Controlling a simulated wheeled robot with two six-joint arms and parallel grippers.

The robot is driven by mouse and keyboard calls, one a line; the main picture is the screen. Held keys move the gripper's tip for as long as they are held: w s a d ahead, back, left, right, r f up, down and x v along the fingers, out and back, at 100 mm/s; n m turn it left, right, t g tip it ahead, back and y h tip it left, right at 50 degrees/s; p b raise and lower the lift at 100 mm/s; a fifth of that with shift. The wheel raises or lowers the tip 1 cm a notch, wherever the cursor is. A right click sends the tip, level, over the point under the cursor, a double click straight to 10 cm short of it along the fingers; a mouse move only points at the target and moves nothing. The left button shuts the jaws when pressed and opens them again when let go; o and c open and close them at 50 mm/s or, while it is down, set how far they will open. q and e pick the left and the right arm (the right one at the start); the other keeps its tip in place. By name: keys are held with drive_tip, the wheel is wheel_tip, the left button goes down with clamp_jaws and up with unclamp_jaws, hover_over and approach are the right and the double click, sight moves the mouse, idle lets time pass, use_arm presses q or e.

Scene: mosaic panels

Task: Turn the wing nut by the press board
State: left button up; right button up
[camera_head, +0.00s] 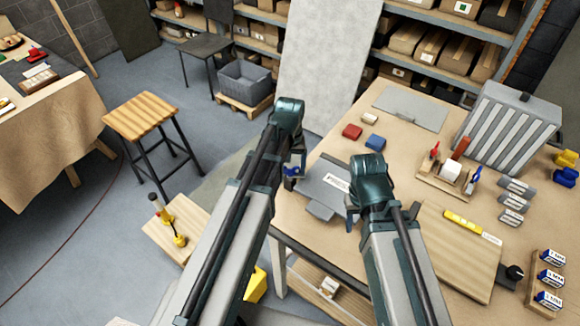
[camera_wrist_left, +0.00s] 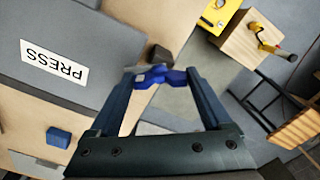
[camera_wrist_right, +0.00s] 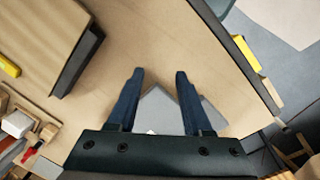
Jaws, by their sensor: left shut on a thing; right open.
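The grey press board (camera_head: 325,186) lies on the workbench with a white label. In the left wrist view the board (camera_wrist_left: 100,48) shows the word PRESS. The blue wing nut (camera_wrist_left: 158,77) sits beside the board, next to a dark block (camera_wrist_left: 160,53). My left gripper (camera_wrist_left: 161,74) is shut on the wing nut, one finger at each side. In the head view the wing nut (camera_head: 291,171) is partly hidden by my left gripper (camera_head: 294,166). My right gripper (camera_wrist_right: 159,74) is open and empty over the bench. A grey corner shows between its fingers.
A red block (camera_head: 352,132) and a blue block (camera_head: 375,142) lie behind the board. A tool holder (camera_head: 449,183) and a ribbed grey case (camera_head: 507,125) stand to the right. A wooden board (camera_head: 455,250) lies at the front right. The bench's left edge is close to the wing nut.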

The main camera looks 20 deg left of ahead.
sight(290, 167)
use_arm(q)
drive_tip(key=m, duration=0.6)
drive_tip(key=shift+m, duration=0.4)
idle(0.4)
drive_tip(key=o, duration=1.2)
drive_tip(key=shift+c, duration=0.2)
drive_tip(key=shift+r, duration=0.15)
wheel_tip(290, 167, up, 14)
drive_tip(key=p, duration=1.4)
drive_tip(key=shift+f, duration=0.25)
